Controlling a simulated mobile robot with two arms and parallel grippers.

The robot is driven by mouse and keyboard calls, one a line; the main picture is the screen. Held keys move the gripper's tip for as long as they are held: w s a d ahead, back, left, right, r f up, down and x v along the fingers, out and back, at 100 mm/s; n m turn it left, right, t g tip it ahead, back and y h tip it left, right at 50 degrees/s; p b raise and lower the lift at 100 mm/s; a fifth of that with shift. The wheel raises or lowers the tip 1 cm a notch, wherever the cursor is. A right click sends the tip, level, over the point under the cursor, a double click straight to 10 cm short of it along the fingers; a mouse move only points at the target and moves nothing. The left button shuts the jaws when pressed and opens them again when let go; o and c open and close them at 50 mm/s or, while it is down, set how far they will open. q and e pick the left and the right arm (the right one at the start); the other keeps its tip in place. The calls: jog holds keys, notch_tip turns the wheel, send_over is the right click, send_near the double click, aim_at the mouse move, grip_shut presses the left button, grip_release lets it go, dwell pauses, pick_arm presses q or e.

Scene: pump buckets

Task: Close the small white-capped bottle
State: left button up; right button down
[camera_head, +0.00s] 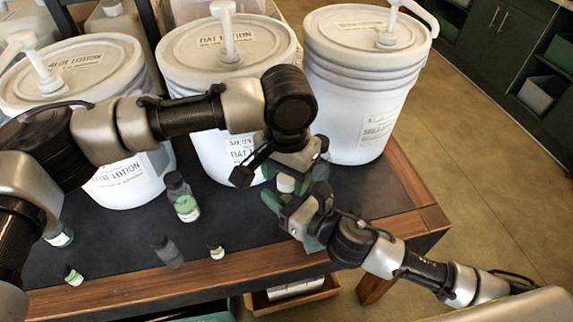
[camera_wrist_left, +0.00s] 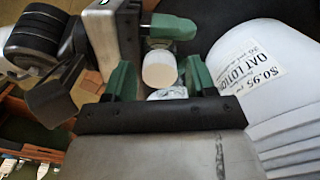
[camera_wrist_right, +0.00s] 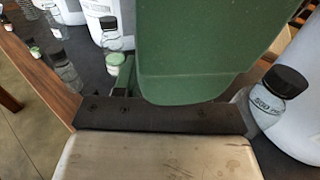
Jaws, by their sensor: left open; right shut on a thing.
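The white cap (camera_head: 286,183) of the small bottle shows between my two grippers in the head view. It also shows in the left wrist view as a short white cylinder (camera_wrist_left: 159,70). The bottle's body is mostly hidden. My right gripper (camera_head: 303,212) is shut on the small bottle, as far as the partly blocked view shows. In the right wrist view, a large green finger (camera_wrist_right: 205,45) hides it. My left gripper (camera_wrist_left: 158,80) is open, with its green fingers on either side of the cap. I cannot tell whether the cap is seated fully.
Three large white buckets with pumps, the middle one (camera_head: 228,100) among them, stand close behind. A dark-capped bottle (camera_head: 182,197) and several small bottles stand left on the dark tabletop (camera_head: 110,240). Another dark-capped bottle (camera_wrist_right: 285,82) stands near my right gripper. The table's wooden edge is at right.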

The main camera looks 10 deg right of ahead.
pick_arm(q)
jog(key=c, duration=0.9)
jog(key=m, duration=0.5)
jog(key=shift+c, duration=0.2)
jog(key=m, duration=0.3)
jog(key=o, duration=1.1)
jog(key=shift+r, duration=0.1)
notch_tip(320, 180, up, 12)
jog(key=shift+f, duration=0.1)
